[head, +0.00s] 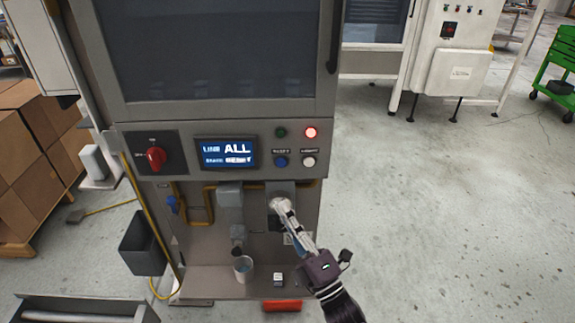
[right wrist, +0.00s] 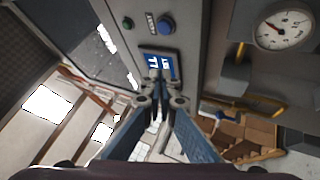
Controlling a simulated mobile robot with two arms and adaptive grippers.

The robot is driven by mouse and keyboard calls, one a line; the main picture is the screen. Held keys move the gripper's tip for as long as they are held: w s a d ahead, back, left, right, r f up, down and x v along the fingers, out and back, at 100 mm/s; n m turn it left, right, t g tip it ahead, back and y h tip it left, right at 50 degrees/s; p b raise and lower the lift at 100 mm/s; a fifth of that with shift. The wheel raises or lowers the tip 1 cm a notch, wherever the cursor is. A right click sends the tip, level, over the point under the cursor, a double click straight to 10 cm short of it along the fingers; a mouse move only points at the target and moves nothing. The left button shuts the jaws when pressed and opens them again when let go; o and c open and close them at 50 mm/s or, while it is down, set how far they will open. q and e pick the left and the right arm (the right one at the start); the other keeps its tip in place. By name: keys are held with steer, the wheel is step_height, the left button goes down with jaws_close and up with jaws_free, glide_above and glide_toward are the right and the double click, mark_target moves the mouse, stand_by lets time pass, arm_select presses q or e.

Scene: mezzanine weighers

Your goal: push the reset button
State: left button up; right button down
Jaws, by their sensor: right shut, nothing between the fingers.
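The grey machine's control panel (head: 225,150) carries a green button (head: 281,132), a lit red lamp or button (head: 311,132), a blue button (head: 281,162) and a white button (head: 308,162). My left gripper is out of view.
A red rotary switch (head: 156,157) sits left of the screen. A cup (head: 243,268) and a small block (head: 278,279) stand on the lower ledge. Cardboard boxes (head: 30,150) are at the left. A gauge (right wrist: 284,27) shows in the wrist view.

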steer(key=r+n+y, duration=0.1)
steer(key=r, duration=0.1)
steer(key=s+r+n, duration=0.1)
steer(key=r, duration=0.1)
steer(key=shift+a+r+y, duration=0.1)
steer(key=shift+y, duration=0.3)
steer(key=shift+w, duration=0.1)
steer(key=b, duration=0.5)
glide_toward(281, 163)
steer(key=shift+w+a+r, duration=0.5)
steer(key=shift+a+r, duration=0.2)
steer(key=shift+a, duration=0.05)
steer(key=shift+w+a+r, duration=0.45)
steer(key=shift+a+r, duration=0.3)
steer(key=shift+w+a+r, duration=0.5)
steer(key=shift+a+r, duration=0.2)
steer(key=shift+p, duration=0.3)
steer(key=shift+w+b, duration=0.45)
